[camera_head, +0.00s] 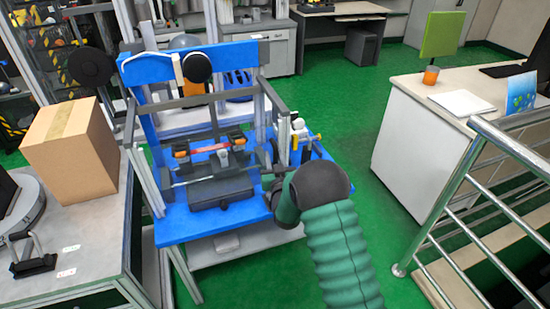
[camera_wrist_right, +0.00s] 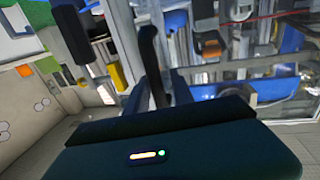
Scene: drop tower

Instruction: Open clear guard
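The blue drop tower (camera_head: 188,228) stands at centre in the head view, with a grey frame and a dark block inside. The clear guard is hard to make out; grey bars (camera_head: 215,101) cross the tower's front, and I cannot tell where its transparent panel begins or ends. My right arm, in a green sleeve, reaches the tower's right front side. My right gripper (camera_head: 279,183) is small and partly hidden there by the arm. In the wrist view the dark fingers (camera_wrist_right: 156,70) point at the tower's blue and grey parts; their gap and any contact are unclear. My left gripper is out of view.
A cardboard box (camera_head: 85,160) sits on a grey bench at the left. A metal railing (camera_head: 440,230) and a white counter (camera_head: 405,140) stand at the right. Green floor (camera_head: 330,110) is clear between tower and counter.

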